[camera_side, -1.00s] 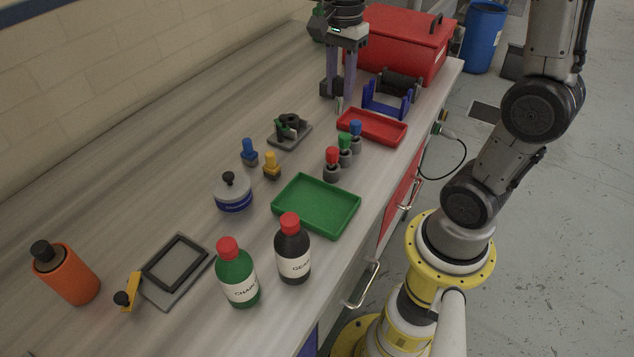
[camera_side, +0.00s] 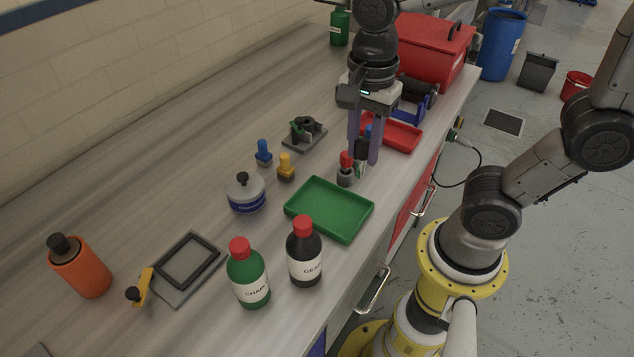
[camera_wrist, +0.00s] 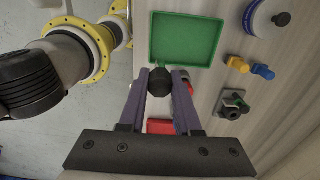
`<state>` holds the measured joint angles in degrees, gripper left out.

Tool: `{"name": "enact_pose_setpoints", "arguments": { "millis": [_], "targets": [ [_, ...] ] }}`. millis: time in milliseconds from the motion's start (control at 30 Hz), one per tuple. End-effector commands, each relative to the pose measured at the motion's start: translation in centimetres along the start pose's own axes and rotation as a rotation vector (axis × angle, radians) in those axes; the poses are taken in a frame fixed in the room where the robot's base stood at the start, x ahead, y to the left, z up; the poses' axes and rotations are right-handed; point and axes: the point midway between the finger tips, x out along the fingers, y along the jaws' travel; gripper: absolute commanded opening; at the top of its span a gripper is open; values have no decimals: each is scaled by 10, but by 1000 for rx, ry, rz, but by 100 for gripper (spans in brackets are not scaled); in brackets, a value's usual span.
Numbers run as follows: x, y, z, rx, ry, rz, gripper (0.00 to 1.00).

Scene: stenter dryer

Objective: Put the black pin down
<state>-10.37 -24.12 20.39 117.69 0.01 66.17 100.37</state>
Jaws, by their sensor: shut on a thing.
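My gripper (camera_side: 365,160) is shut on the black pin (camera_wrist: 160,82), whose dark round end shows between the fingertips in the wrist view. In the side view the pin (camera_side: 361,148) is mostly hidden by the fingers, and a small pale tip shows below them. The gripper points down, low over the bench, beside the red-topped peg (camera_side: 346,160) and between the green tray (camera_side: 330,208) and the red tray (camera_side: 392,134). I cannot tell whether the pin touches anything.
A blue-topped piece (camera_side: 264,152) and a yellow one (camera_side: 286,167) stand to the left, near a grey fixture (camera_side: 305,131). Green (camera_side: 248,274) and black (camera_side: 304,252) bottles stand in front. A red toolbox (camera_side: 432,52) is behind. The green tray is empty.

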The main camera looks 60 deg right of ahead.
Motion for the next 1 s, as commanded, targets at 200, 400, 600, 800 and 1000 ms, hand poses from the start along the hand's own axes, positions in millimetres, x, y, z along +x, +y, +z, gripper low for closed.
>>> {"name": "enact_pose_setpoints", "arguments": {
  "millis": [200,400,600,800,1000],
  "targets": [
    [27,-46,8,0,1,5,0],
    [57,-70,12,1,0,2,0],
    [69,-81,14,1,0,0,0],
    [94,-87,16,1,0,3,0],
    [107,-87,16,1,0,-2,0]
  ]
}}
